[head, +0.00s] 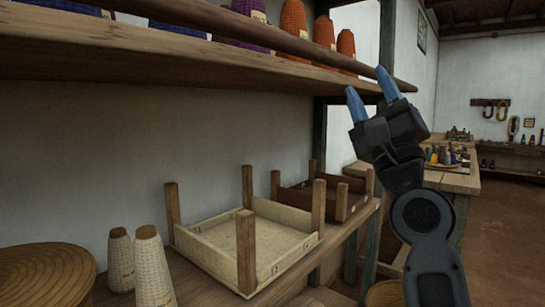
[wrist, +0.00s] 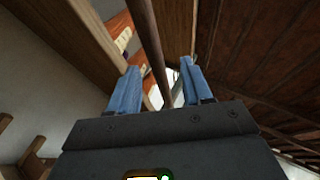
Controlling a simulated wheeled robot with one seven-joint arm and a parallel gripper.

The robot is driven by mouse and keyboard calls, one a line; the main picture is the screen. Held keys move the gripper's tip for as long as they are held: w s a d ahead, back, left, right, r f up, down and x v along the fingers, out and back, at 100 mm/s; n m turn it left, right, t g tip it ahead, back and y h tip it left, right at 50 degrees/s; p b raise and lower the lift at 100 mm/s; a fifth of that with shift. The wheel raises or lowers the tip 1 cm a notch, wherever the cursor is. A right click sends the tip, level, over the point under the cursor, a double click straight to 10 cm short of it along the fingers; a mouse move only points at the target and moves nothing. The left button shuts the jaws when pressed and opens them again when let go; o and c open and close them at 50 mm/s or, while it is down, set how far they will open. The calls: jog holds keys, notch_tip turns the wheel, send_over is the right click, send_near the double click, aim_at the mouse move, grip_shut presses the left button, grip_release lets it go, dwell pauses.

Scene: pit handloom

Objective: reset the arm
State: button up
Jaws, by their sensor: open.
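My gripper (head: 370,84) is raised at the right of the head view, with its two blue fingers pointing up. The fingers are apart with nothing held between them. They are close to the right end of the upper shelf (head: 215,58) and its wooden rail (head: 200,18); I cannot tell whether they touch. In the wrist view my gripper (wrist: 153,90) shows both blue fingers spread, with the dark rail (wrist: 150,45) passing behind the gap between them.
Purple and orange yarn cones (head: 293,17) stand on the upper shelf. Below are a cream tray (head: 222,264) with corner posts, a brown tray (head: 293,193), two pale cones (head: 152,268) and a round woven lid (head: 45,272). A cluttered table (head: 455,182) stands behind at right. Floor at far right is clear.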

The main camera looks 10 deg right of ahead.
jog(key=s+a+f+n+g, duration=0.1)
jog(key=s+f+n+g, duration=0.15)
jog(key=f, duration=0.85)
jog(key=s+f+n+g, duration=0.2)
jog(key=s+f+n, duration=0.15)
jog(key=f, duration=0.65)
jog(key=s+a+f+n+g, duration=0.2)
jog(key=s+f+n+g, duration=0.2)
jog(key=s+f+n, duration=0.75)
jog(key=s+a+f+n+g, duration=0.15)
jog(key=s+f, duration=0.25)
jog(key=s, duration=0.5)
jog(key=s+f+n+g+y, duration=0.1)
jog(key=s+f+n+g, duration=0.15)
jog(key=s, duration=0.55)
jog(key=s+a+f+n+g, duration=0.1)
jog(key=s+f+n, duration=0.25)
jog(key=s, duration=0.55)
notch_tip(320, 180, up, 13)
jog(key=p, duration=1.3)
jog(key=shift+s+m, duration=0.3)
